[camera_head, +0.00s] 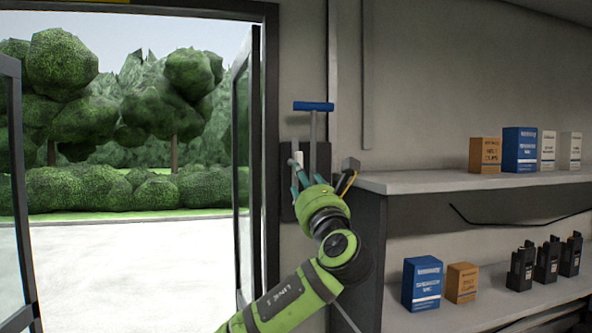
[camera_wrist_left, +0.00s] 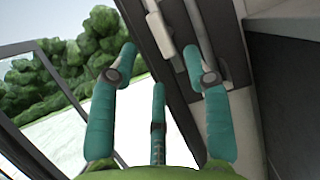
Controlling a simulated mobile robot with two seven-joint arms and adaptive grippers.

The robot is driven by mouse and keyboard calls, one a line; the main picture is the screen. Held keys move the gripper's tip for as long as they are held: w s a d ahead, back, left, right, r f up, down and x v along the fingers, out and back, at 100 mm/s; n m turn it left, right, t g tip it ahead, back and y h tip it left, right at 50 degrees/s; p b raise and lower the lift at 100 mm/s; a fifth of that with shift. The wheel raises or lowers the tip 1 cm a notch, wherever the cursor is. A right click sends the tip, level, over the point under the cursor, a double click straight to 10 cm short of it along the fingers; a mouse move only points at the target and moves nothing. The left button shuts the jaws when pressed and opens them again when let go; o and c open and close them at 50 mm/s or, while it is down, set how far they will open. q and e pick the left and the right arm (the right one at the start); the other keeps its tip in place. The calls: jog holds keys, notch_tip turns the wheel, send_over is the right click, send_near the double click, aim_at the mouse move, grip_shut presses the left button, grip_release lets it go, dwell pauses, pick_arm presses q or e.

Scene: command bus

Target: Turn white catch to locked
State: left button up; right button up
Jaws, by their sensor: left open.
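The white catch (camera_head: 303,157) is a small pale piece on a dark plate (camera_head: 325,160) on the wall right of the open doorway. In the left wrist view the white catch (camera_wrist_left: 159,34) shows beyond my fingertips, near top centre. My left gripper (camera_head: 302,172) is in front of the plate with its teal fingers spread around the catch's lower area. It also shows in the left wrist view (camera_wrist_left: 158,66), open and empty. I cannot tell whether a finger touches the catch. The catch's lower part is partly hidden by my fingers. My right gripper is out of view.
A blue T-handle (camera_head: 313,106) stands just above and right of the catch. A shelf (camera_head: 430,183) with boxes begins close to the right. A glazed door leaf (camera_head: 242,170) stands at the left. The open doorway leads to pavement and bushes.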

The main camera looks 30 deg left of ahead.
pick_arm(q)
jog(key=p+x, duration=0.4)
jog(key=x, duration=0.3)
jog(key=shift+a+r+p, duration=0.1)
jog(key=shift+r+p, duration=0.15)
jog(key=shift+p, duration=0.15)
jog(key=shift+w, duration=0.1)
grip_shut()
